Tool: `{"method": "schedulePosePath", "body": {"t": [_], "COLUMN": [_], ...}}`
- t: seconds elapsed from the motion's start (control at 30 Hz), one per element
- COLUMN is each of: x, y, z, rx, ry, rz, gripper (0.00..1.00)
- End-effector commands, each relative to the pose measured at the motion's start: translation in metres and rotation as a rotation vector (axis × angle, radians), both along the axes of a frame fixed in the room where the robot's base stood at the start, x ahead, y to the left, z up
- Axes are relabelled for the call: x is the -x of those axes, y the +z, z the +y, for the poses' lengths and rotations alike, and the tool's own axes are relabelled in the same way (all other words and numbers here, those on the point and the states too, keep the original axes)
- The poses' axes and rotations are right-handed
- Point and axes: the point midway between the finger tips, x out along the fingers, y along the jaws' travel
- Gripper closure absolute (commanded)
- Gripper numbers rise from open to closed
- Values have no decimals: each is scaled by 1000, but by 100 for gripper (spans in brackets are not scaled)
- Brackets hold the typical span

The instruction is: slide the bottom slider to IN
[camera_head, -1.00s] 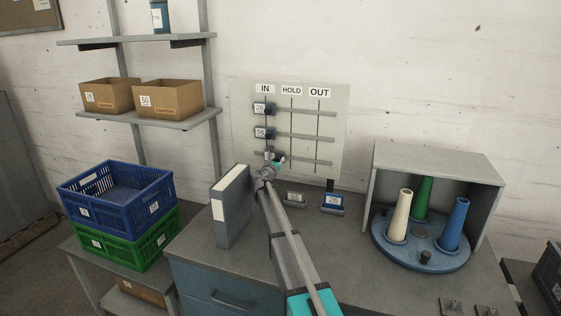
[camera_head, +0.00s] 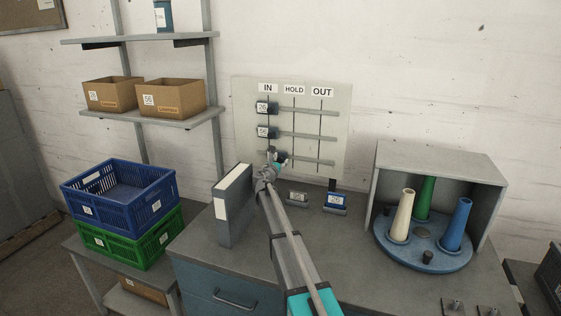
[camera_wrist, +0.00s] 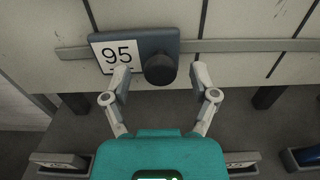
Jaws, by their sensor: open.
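The board (camera_head: 335,100) on the wall has columns IN, HOLD and OUT and three horizontal rails. The bottom slider is mostly hidden behind my gripper (camera_head: 277,156) in the head view, at the left end of the lowest rail, under IN. In the wrist view the bottom slider (camera_wrist: 134,42) is a dark block with label 95 and a round black knob (camera_wrist: 160,69). Its block overlaps the leftmost vertical line. My gripper (camera_wrist: 161,76) is open, with one fingertip on each side of the knob and visible gaps to it.
Two upper sliders, 26 (camera_head: 265,107) and 56 (camera_head: 266,132), sit under IN. A grey binder (camera_head: 232,205) stands on the desk left of my arm. Small label holders (camera_head: 335,200) stand below the board. A cabinet with cones (camera_head: 440,155) is at right.

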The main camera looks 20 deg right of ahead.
Motion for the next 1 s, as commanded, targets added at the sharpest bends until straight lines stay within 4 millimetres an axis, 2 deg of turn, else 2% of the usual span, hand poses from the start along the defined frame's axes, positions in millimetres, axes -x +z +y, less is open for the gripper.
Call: {"method": "schedulePosePath", "body": {"t": [0.6,0.8,1.0], "x": [76,87,88], "y": [0,0,0], "z": [52,60,62], "rx": [-1,-1,-1], "ry": [0,-1,-2], "rz": [1,1,1], "gripper": [24,24,24]}}
